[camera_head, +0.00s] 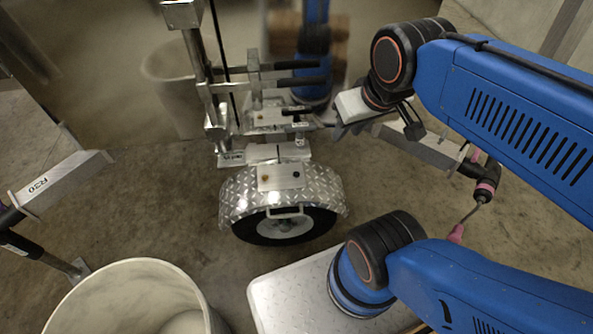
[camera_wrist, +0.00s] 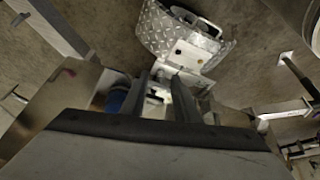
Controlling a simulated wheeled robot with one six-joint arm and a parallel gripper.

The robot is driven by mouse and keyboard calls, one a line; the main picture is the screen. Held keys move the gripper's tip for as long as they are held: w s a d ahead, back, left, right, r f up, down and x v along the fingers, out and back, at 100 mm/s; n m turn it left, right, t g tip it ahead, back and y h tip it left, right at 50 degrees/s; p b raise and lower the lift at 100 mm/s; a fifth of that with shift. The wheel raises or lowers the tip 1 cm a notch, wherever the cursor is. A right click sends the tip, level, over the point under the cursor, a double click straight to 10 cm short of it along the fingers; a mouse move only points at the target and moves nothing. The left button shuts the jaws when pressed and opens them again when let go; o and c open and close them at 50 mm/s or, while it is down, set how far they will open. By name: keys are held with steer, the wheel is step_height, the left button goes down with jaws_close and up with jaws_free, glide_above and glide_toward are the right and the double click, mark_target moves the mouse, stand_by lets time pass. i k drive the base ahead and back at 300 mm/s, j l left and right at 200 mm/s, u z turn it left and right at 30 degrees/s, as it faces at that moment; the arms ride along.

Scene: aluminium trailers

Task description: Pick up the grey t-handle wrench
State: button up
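My gripper (camera_head: 342,122) is at the end of the blue arm, beside the upright metal trailer assembly (camera_head: 215,110) in the head view. In the wrist view it also shows (camera_wrist: 160,98), reaching over the trailer's mounting plates. A small grey upright piece (camera_head: 300,138) stands on the trailer, just left of my gripper. It may be the grey t-handle wrench, but I cannot be sure.
The wheel's tread-plate fender (camera_head: 240,200) lies nearer than my gripper. A black torch-like tool with pink parts (camera_head: 484,190) hangs at right. Open floor (camera_head: 140,220) lies left of the fender.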

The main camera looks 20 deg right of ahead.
mark_target(299, 127)
steer(key=k+j+z, duration=0.1)
steer(key=j+z, duration=0.25)
steer(key=k+j+z, duration=0.15)
steer(key=z, duration=0.2)
steer(key=k+j+z, duration=0.15)
steer(key=z, duration=0.2)
